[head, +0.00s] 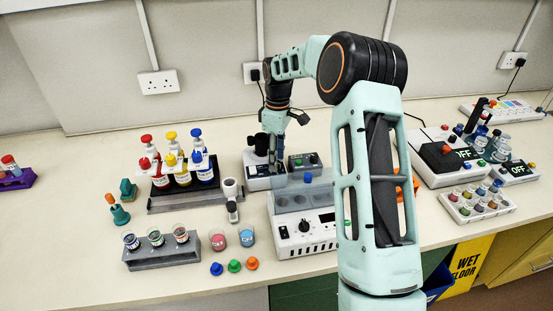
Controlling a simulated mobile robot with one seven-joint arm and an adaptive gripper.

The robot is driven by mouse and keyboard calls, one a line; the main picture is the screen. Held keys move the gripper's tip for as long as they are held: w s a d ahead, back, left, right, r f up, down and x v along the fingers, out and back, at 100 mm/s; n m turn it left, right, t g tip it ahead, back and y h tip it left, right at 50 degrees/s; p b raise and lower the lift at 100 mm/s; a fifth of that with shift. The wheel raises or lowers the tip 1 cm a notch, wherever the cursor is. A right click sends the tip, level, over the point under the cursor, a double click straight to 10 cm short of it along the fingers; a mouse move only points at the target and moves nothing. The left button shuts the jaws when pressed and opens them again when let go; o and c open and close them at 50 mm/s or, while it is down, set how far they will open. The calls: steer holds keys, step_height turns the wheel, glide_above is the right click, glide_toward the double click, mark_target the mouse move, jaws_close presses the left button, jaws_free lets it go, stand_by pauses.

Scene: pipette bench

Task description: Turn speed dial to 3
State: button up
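A white bench device (292,250) with a grey-blue top stands in the middle of the bench. A round black dial (304,226) sits on its front face; its markings and pointer are too small to read. Small white and dark details show beside the dial. My gripper (274,170) points down behind this device, near a smaller white and black unit. It is apart from the dial. Whether its fingers are open or shut is too small to tell, and I see nothing clearly held. My own arm hides the right part of the white device.
Bottles with red, yellow and blue tops (171,135) are left. A grey tube rack (165,257), two small jars and coloured caps lie front left. Devices reading OFF are right.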

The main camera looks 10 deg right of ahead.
step_height(320, 180, up, 11)
steer(key=shift+w, duration=0.25)
steer(key=shift+d+r, duration=0.1)
steer(key=shift+d, duration=0.05)
